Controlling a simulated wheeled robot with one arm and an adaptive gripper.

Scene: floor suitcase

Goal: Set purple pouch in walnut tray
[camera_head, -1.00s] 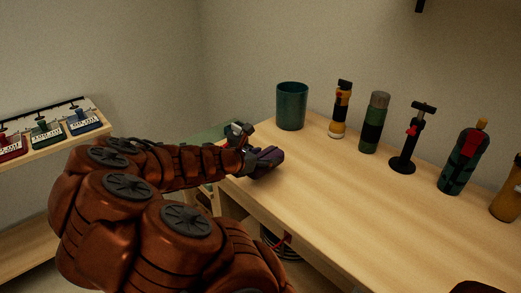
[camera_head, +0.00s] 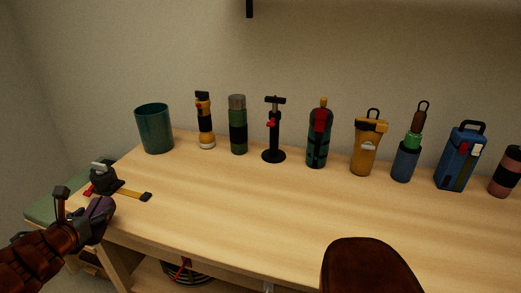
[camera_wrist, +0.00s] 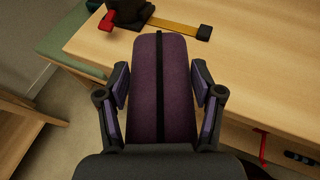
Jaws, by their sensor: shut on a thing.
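The purple pouch (camera_wrist: 162,85) is long and dark with a black strip down its middle. My gripper (camera_wrist: 161,92) is shut on it, one finger on each side, in the wrist view. In the head view the pouch (camera_head: 98,208) shows at my gripper (camera_head: 88,222) at the lower left, by the table's left front corner. I cannot tell whether the pouch touches the tabletop. No walnut tray is recognisable in either view.
A black device with a red lever and yellow strap (camera_head: 104,180) lies beside the pouch on the wooden table (camera_head: 230,215). A teal cup (camera_head: 154,128) and several bottles and tools line the back. A brown chair back (camera_head: 371,268) stands in front. The table's middle is clear.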

